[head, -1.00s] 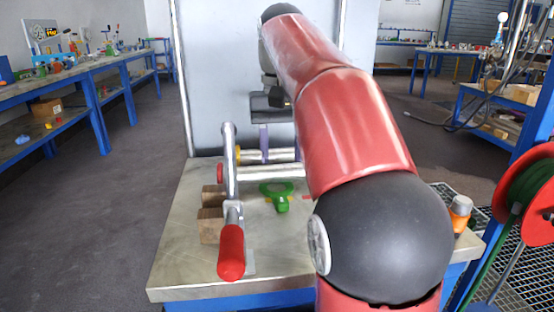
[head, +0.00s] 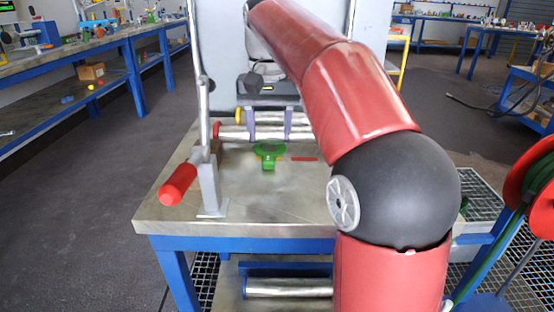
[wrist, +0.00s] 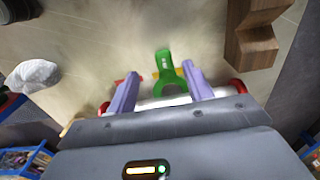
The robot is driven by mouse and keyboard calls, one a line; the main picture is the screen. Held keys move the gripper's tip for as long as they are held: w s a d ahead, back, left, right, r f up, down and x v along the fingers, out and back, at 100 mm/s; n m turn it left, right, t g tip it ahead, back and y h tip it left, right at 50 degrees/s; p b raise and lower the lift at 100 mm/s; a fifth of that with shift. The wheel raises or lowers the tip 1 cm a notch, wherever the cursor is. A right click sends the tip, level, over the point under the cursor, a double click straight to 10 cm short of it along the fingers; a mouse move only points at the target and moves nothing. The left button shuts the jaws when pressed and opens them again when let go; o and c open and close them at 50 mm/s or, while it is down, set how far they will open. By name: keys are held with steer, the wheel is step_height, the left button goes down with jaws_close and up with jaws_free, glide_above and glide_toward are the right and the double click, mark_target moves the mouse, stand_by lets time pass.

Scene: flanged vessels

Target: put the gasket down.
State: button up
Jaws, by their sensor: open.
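The green gasket (head: 268,152), a ring with a tab, appears to lie on the worktable top (head: 240,195), tab toward the head camera. My gripper (head: 269,136) is open, its two lavender fingers apart, just behind the gasket in the head view. In the wrist view the gasket (wrist: 167,70) shows between the spread fingers of my gripper (wrist: 160,73), its ring partly between them and its tab beyond the tips. I see no finger clearly touching it.
Silver pipes (head: 262,132) with red and yellow ends lie behind the gasket. A red-handled lever (head: 178,184) stands at the table's left. A red strip (head: 304,159) lies right of the gasket. Wooden blocks (wrist: 250,35) show in the wrist view. The front tabletop is clear.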

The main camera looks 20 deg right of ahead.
mark_target(268, 161)
step_height(268, 161, down, 6)
steer(key=shift+w+a+f+b, duration=0.1)
steer(key=shift+w+a+b, duration=0.05)
steer(key=shift+b, duration=0.5)
jaws_close()
steer(key=shift+r+p, duration=0.25)
steer(key=shift+p, duration=0.35)
